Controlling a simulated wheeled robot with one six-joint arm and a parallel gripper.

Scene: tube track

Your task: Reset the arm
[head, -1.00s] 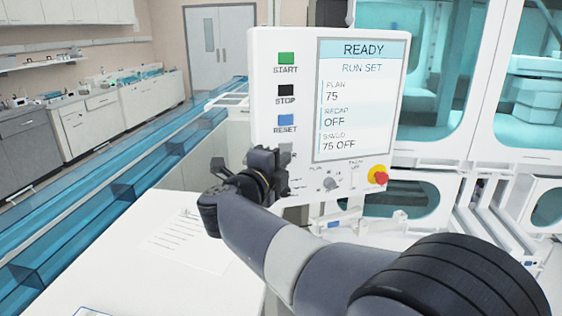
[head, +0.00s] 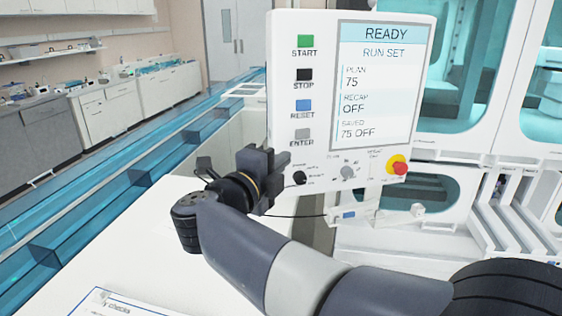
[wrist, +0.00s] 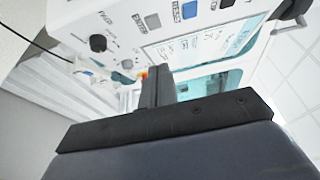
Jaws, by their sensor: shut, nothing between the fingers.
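My gripper (head: 283,168) is shut and empty, in front of the lower left part of the white control panel (head: 280,70) in the head view. In the wrist view my gripper's closed fingers (wrist: 156,80) point at the panel's underside region. The panel shows a green START button (head: 305,41), a black STOP button (head: 304,74), a blue RESET button (head: 304,105) and a grey ENTER button (head: 303,135). The screen (head: 378,90) reads READY, RUN SET, PLAN 75, RECAP OFF, SAVED 75 OFF. I cannot tell whether the gripper touches the panel.
Below the buttons are a black knob (head: 299,178), a grey knob (head: 347,172) and a red emergency button (head: 397,165) on yellow. A white counter (head: 130,235) holds a paper sheet (head: 120,306). A blue tube track (head: 130,150) runs along the left.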

